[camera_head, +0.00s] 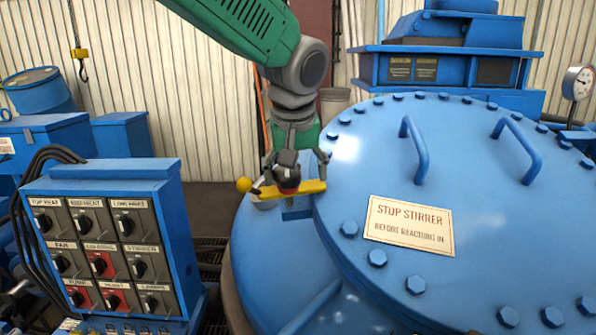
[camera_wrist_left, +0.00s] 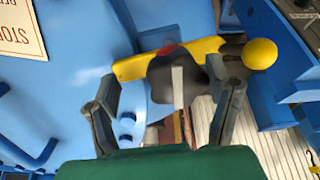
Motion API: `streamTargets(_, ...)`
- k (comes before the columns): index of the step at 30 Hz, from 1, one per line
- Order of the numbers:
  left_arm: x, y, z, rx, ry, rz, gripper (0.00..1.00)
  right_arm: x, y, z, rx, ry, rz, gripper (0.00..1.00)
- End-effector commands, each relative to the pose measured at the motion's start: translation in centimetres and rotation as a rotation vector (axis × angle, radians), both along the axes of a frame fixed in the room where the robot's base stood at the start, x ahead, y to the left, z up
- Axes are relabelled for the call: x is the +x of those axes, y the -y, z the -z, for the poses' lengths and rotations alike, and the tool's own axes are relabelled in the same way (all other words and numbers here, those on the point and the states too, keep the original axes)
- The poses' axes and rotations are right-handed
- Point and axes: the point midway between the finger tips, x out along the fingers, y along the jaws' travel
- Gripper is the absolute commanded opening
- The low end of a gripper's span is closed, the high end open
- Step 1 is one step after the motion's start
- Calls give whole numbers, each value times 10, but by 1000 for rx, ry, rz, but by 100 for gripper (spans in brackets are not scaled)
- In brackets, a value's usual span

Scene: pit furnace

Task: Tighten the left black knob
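A black knob (camera_head: 287,172) with a red part under it sits on a yellow bar (camera_head: 312,187) at the left edge of the large blue lid. The bar ends in a yellow ball (camera_head: 244,184). My left gripper (camera_head: 294,166) is over the knob, with one finger on each side. In the left wrist view, the knob (camera_wrist_left: 162,82) lies between the spread fingers (camera_wrist_left: 163,78), with a clear gap on the left finger's side. The right finger overlaps the dark part near the ball, and contact there cannot be told. My right gripper is not in view.
The blue lid (camera_head: 400,150) has bolts, two raised handles (camera_head: 414,150) and a STOP STIRRER plate (camera_head: 409,225). A blue control box (camera_head: 115,175) with several black knobs stands at the left, with cables beside it. A gauge (camera_head: 577,83) stands far right.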

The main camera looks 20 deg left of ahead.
Motion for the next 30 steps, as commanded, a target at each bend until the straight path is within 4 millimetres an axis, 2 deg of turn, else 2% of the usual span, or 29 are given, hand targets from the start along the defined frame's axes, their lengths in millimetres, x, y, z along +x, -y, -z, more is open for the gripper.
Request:
streamTargets(1, 0, 1, -2, -9, 7, 4, 58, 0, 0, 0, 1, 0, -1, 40)
streamTargets(4, 1, -2, -3, -13, 10, 4, 23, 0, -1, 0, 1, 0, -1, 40)
streamTargets(5, 1, -2, -3, -14, 11, 5, 16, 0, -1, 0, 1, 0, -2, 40)
streamTargets(22, 1, 2, -4, -6, 8, 8, 15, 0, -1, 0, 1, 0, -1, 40)
streamTargets(30, 1, 3, -4, 25, -1, 80, 15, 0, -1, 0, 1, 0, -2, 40)
